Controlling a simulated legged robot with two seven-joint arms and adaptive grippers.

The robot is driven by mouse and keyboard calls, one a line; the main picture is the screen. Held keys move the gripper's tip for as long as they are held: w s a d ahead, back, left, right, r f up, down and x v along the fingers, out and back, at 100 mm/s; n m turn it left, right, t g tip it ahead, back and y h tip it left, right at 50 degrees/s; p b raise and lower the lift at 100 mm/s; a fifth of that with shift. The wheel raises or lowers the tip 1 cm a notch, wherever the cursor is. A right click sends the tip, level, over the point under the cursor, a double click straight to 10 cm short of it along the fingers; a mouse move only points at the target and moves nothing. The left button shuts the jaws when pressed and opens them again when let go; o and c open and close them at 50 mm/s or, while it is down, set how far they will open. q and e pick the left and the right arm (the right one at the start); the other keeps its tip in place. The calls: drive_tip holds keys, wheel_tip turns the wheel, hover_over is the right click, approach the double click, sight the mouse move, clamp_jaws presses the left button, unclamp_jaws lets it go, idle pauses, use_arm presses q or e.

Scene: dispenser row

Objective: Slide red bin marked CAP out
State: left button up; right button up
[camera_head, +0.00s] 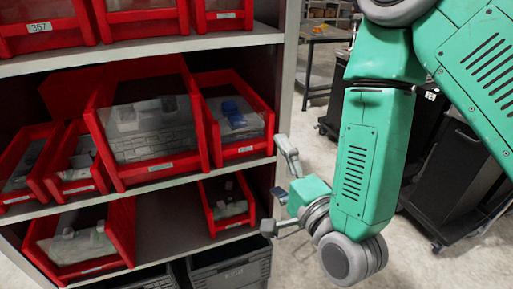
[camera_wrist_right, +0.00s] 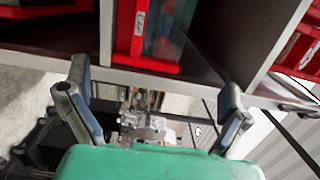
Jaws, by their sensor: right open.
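A small red bin (camera_head: 228,203) is at the right end of the lower shelf, nearest my right gripper (camera_head: 276,187). That gripper is open and empty, just right of the shelf's side, its fingers apart and pointing towards the shelf. In the right wrist view, a red bin (camera_wrist_right: 148,66) with a small white label shows beyond the open fingers of my right gripper (camera_wrist_right: 155,85). Neither finger visibly touches it. My left gripper is not in view.
A large red bin (camera_head: 153,165) and smaller ones fill the middle shelf. Another red bin (camera_head: 125,225) sits at lower left, with bare shelf (camera_head: 170,235) beside it. Grey crates (camera_head: 232,272) are below. Dark carts (camera_head: 452,190) stand at right; open floor lies between.

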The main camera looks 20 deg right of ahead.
sight(249, 132)
drive_tip(key=w+b, duration=0.1)
drive_tip(key=w, duration=0.2)
drive_tip(key=w+a+b, duration=0.1)
drive_tip(key=w+b, duration=0.1)
drive_tip(key=w, duration=0.2)
drive_tip(key=w+b, duration=0.1)
drive_tip(key=w, duration=0.3)
drive_tip(key=shift+w+a+b, duration=0.15)
drive_tip(key=shift+w+b, duration=0.1)
drive_tip(key=shift+b, duration=0.05)
drive_tip(key=shift+w+d, duration=0.25)
drive_tip(key=shift+w, duration=0.25)
drive_tip(key=shift+a, duration=0.15)
drive_tip(key=shift+c, duration=1.3)
drive_tip(key=shift+a, duration=0.15)
drive_tip(key=c, duration=1.5)
drive_tip(key=shift+s+f, duration=0.1)
